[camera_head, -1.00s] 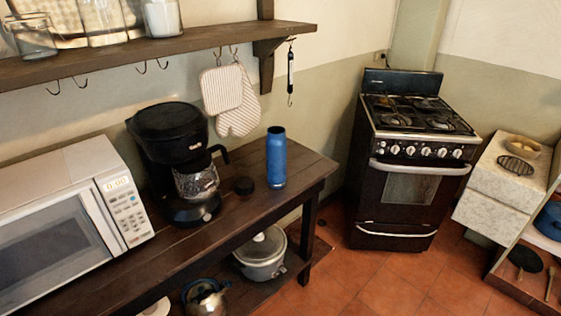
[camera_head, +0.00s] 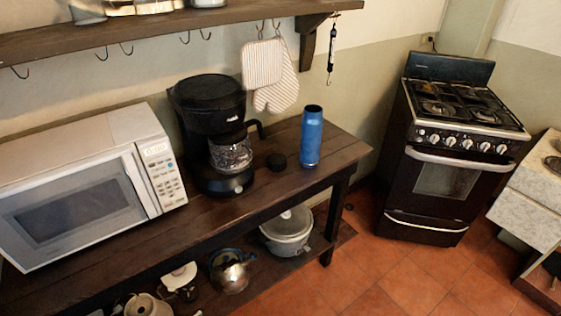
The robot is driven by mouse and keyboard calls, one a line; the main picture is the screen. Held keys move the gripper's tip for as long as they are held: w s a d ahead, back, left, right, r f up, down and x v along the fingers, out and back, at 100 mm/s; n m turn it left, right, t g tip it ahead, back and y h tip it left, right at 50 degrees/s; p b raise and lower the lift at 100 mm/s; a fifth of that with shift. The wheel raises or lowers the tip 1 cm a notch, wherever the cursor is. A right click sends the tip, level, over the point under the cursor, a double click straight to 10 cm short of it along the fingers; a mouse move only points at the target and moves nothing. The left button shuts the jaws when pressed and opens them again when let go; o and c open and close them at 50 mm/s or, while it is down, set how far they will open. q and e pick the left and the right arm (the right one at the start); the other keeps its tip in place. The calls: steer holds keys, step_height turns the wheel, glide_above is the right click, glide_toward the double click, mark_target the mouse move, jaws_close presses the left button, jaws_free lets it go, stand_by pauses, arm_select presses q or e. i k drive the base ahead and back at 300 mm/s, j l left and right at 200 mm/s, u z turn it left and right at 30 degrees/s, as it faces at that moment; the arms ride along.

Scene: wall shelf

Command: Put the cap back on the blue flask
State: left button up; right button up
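The blue flask (camera_head: 311,138) stands upright near the right end of the dark wooden table (camera_head: 215,214). Its top looks dark and uncapped. Neither of my grippers shows in the head view.
A wall shelf (camera_head: 150,32) with hooks and hanging oven mitts is above. A stove (camera_head: 450,150) stands right, past open tiled floor.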

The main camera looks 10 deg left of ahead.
mark_target(312, 120)
steer(key=i+l+u, duration=0.15)
steer(key=l, duration=0.2)
steer(key=i+l+u, duration=0.1)
steer(key=l, duration=0.3)
steer(key=i+l+u, duration=0.15)
steer(key=i+l, duration=0.15)
steer(key=i+l+u, duration=0.15)
steer(key=l, duration=0.35)
steer(key=i+l+u, duration=0.15)
steer(key=l, duration=0.25)
steer(key=l+u, duration=0.1)
steer(key=l, duration=0.35)
steer(key=i+l+u, duration=0.15)
steer(key=l, duration=0.3)
